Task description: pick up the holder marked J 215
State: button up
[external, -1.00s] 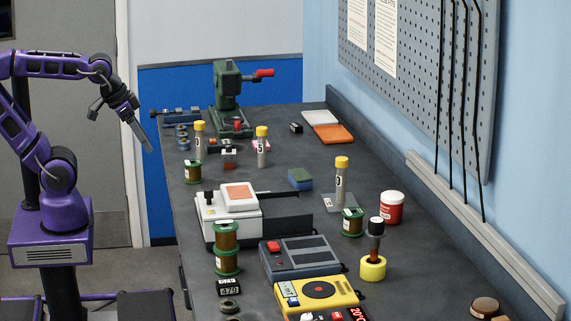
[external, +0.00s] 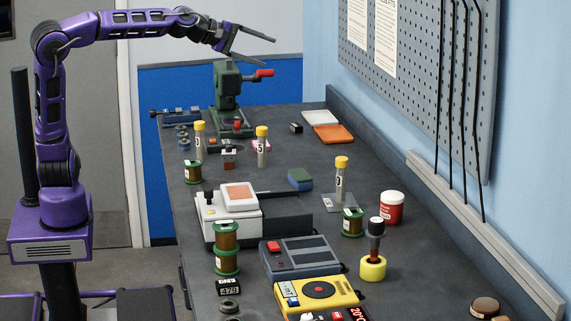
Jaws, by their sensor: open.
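Three clear tube holders with yellow caps stand upright on the dark bench: one at the back left (external: 200,143), one near the back middle (external: 262,150), and one farther forward on the right (external: 341,182). Each bears a pale label with dark marks, too small to read, so I cannot tell which is J 215. My gripper (external: 272,50) is open and empty, its fingers spread. In the picture it shows just above the green press, high over the back of the bench and apart from all the holders.
A green press (external: 227,100) with a red handle stands at the back. Wire spools (external: 192,172), a white device (external: 228,215), a grey box (external: 300,258), a yellow meter (external: 317,292) and a red jar (external: 391,208) crowd the bench. A pegboard (external: 420,80) hangs on the right wall.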

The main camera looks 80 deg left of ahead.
jog(key=w+a+r+n+t+p, duration=0.1)
jog(key=w+a+r+n+t, duration=0.15)
jog(key=r+n, duration=0.55)
jog(key=w+a+r+n+t, duration=0.25)
jog(key=r+n, duration=0.35)
jog(key=r, duration=0.4)
jog(key=s+d+f+n+t+h, duration=0.1)
jog(key=s+d+f+n+h, duration=0.1)
jog(key=d+f+n+h, duration=0.35)
jog(key=s+d+f+n+t+h, duration=0.1)
jog(key=s+d+f+n+h, duration=0.15)
jog(key=f+n+h, duration=0.4)
jog(key=s+d+f+n+t+h, duration=0.1)
jog(key=s+d+f+n+h, duration=0.2)
jog(key=f+h, duration=0.5)
jog(key=m+g+y+p, duration=0.1)
jog(key=m+g+y, duration=0.7)
jog(key=m+y, duration=0.75)
send_near(229, 152)
jog(key=shift+n+y, duration=0.35)
jog(key=x, duration=0.5)
jog(key=shift+w+a+f, duration=0.1)
jog(key=shift+a+f, duration=0.2)
jog(key=x, duration=0.5)
jog(key=shift+f+b, duration=0.25)
jog(key=shift+b, duration=0.05)
